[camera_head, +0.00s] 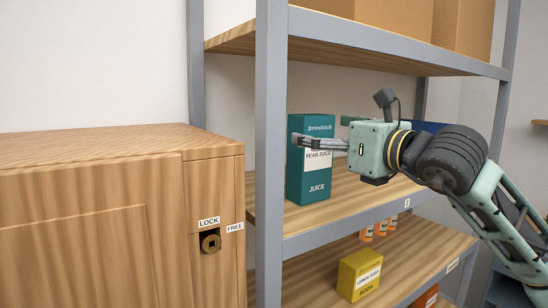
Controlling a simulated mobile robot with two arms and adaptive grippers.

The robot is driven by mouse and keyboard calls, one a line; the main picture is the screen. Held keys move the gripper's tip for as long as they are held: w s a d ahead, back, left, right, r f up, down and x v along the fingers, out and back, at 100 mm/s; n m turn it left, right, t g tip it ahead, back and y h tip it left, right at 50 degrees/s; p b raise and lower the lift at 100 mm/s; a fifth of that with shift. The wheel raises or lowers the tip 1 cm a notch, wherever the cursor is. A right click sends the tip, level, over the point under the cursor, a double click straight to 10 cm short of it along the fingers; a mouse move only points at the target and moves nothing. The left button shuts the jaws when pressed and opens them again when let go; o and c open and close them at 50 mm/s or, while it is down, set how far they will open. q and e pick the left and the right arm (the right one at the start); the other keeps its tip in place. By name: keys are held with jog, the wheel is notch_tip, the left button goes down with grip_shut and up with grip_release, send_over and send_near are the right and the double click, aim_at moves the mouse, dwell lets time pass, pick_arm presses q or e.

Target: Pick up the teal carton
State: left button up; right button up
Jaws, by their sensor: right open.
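The teal carton (314,187), labelled pear juice, stands upright on the middle shelf board, close to the shelf's left front post. My right gripper (298,140) reaches in from the right, with its fingers level with the carton's upper half. The fingers cover part of the carton's front and the left edge of its label. The gripper is open; I cannot tell whether a finger touches the carton. My left gripper is out of view.
The grey post (269,200) stands just left of the carton. A dark blue item (428,127) is partly hidden behind my right arm. A wooden cabinet (90,220) stands left.

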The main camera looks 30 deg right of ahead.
aim_at(322, 132)
jog(key=shift+w+d+r+p, duration=0.25)
jog(key=shift+d+p, duration=0.05)
jog(key=shift+p, duration=0.05)
jog(key=shift+d+p, duration=0.3)
jog(key=shift+d, duration=0.2)
jog(key=shift+w+d+f+p, duration=0.1)
jog(key=shift+w+d+p, duration=0.35)
jog(key=shift+p, duration=0.15)
jog(key=shift+w+a+p, duration=0.2)
jog(key=shift+w+p, duration=0.3)
jog(key=shift+w, duration=0.1)
jog(key=w, duration=0.1)
jog(key=w+a+p, duration=0.1)
jog(key=shift+w, duration=0.35)
jog(key=shift+w+d+f+p, duration=0.1)
jog(key=shift+w+f+p, duration=0.1)
jog(key=shift+w+p, duration=0.25)
jog(key=c, duration=2.1)
jog(key=shift+s+r, duration=0.1)
jog(key=shift+r, duration=0.1)
jog(key=shift+c, duration=0.4)
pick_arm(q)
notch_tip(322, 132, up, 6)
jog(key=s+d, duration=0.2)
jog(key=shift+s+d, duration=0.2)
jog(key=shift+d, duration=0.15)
pick_arm(e)
jog(key=shift+d, duration=0.1)
